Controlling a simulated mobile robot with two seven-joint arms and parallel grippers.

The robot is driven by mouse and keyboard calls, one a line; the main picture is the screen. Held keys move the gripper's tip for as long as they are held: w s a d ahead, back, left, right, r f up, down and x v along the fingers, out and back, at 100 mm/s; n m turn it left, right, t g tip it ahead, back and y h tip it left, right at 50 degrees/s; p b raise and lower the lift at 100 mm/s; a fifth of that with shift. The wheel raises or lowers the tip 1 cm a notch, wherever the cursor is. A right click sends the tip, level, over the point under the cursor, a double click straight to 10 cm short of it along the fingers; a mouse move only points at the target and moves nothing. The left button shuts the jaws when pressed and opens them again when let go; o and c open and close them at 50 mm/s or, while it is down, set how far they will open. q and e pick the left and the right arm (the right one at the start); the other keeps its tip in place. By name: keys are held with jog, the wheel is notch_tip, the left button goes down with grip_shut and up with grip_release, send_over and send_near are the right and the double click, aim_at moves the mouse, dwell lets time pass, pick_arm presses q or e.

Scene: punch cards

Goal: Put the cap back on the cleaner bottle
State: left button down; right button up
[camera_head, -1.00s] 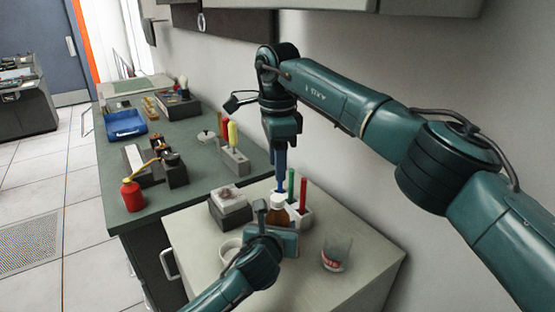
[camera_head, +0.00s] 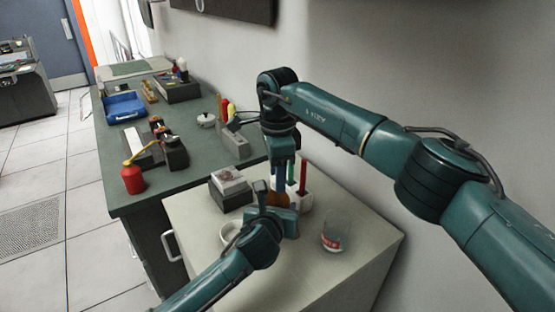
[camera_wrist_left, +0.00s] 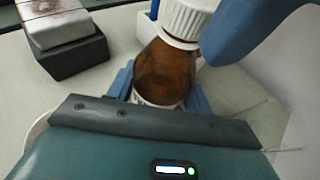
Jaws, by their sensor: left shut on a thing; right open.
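The cleaner bottle (camera_wrist_left: 165,72) is brown with a white collar, and leans in the left wrist view. My left gripper (camera_head: 277,212) is shut around its body, above the pale counter. A white ribbed cap (camera_wrist_left: 187,17) is at the top of the bottle's neck; whether it is fully seated cannot be told. My right gripper (camera_head: 281,184) is open and points down over the bottle. One of its blue fingers (camera_wrist_left: 250,27) shows beside the cap in the left wrist view.
A white rack with a red tube (camera_head: 304,176) stands just behind the bottle. A white bowl (camera_head: 231,233) is partly hidden by my left arm. The counter's front right is clear.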

jog(key=shift+f, duration=0.15)
jog(key=shift+c, duration=0.2)
grip_shut()
jog(key=m, duration=1.7)
jog(key=shift+m, duration=0.4)
jog(key=shift+o, duration=0.9)
grip_release()
